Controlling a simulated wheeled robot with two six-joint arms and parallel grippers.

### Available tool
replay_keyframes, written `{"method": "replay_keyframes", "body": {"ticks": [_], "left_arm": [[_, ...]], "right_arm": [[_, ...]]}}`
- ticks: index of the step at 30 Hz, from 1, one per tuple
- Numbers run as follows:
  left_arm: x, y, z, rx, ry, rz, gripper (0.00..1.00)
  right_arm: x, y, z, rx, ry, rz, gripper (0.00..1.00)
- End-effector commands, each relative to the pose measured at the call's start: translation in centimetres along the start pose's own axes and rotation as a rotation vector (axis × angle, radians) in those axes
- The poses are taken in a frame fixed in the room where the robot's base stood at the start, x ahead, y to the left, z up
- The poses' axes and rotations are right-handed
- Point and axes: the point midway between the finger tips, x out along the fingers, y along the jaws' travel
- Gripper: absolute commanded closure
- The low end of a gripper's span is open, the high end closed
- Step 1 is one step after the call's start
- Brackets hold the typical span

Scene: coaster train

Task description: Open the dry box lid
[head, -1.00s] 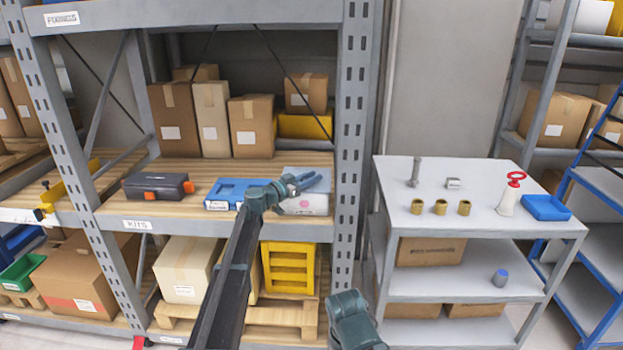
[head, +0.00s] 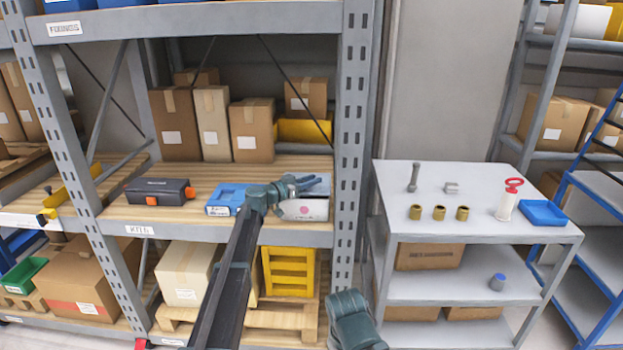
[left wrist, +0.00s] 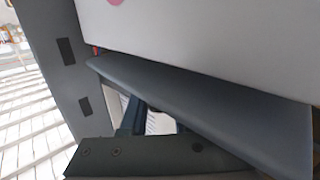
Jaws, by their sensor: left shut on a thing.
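The dry box (head: 303,211) is a pale box with a pink round mark on its front, at the right end of the middle shelf. Its grey-blue lid (head: 322,188) lies flat on top, partly hidden by my gripper. My left gripper (head: 308,182) is at the front of the lid, with its jaws closed on the lid's edge. In the left wrist view the box's white front (left wrist: 215,40) fills the top, with a dark lid edge (left wrist: 190,105) beside it, close to the gripper. My right gripper is out of the head view; only part of that arm shows.
A rack post (head: 350,130) stands just right of the box. A blue case (head: 226,199) sits close on its left, then a dark toolbox (head: 160,191). Cartons (head: 252,130) stand behind. A grey cart (head: 480,225) with small parts stands to the right.

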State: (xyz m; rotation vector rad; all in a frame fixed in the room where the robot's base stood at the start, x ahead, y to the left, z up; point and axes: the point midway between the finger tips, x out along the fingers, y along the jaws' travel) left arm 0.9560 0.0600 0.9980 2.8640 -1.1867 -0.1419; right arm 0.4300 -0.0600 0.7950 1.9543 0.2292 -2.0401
Motion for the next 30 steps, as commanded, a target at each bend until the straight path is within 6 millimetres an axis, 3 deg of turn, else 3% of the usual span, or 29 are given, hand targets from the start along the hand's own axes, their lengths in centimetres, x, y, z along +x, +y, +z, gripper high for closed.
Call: {"method": "replay_keyframes", "body": {"ticks": [1,3,15,21,30], "left_arm": [[0.1,-0.1,-1.5,-0.02,-0.022,0.0,1.0],[0.2,-0.3,-2.3,-0.053,-0.057,-0.001,1.0],[1.4,-1.5,-5.2,-0.249,-0.248,-0.001,1.0],[2.0,-2.0,-5.9,-0.319,-0.317,-0.001,1.0],[2.3,-2.4,-6.2,-0.365,-0.364,-0.001,1.0]], "right_arm": [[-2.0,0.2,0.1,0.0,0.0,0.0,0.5],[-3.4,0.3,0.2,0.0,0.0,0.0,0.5],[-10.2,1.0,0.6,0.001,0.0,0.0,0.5],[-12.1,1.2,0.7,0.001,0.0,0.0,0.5],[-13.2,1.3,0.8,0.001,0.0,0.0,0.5]]}}
